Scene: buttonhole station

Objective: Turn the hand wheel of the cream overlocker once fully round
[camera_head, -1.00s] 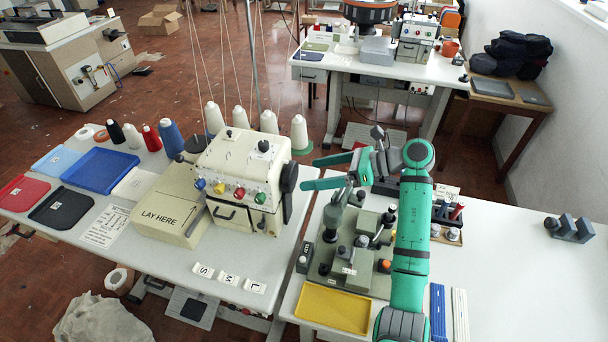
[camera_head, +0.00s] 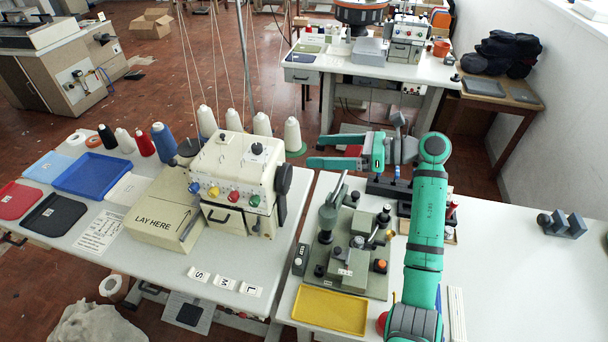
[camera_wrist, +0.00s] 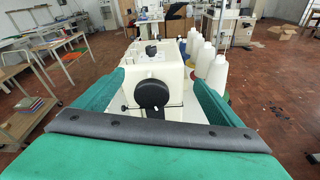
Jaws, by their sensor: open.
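The cream overlocker (camera_head: 235,170) stands on the left table in the head view, with a row of coloured knobs on its front. Its black hand wheel (camera_head: 283,180) is on its right side. In the wrist view the hand wheel (camera_wrist: 152,95) faces me as a dark disc, near the middle, with the cream overlocker (camera_wrist: 170,68) behind it. My gripper (camera_head: 312,163) is to the right of the wheel, apart from it, and points left. Its two green fingers are spread wide and empty. In the wrist view they stand left and right of the wheel.
White thread cones (camera_head: 263,125) stand behind the overlocker, with threads rising from them. A gap separates the two tables. The right table's far side is mostly clear.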

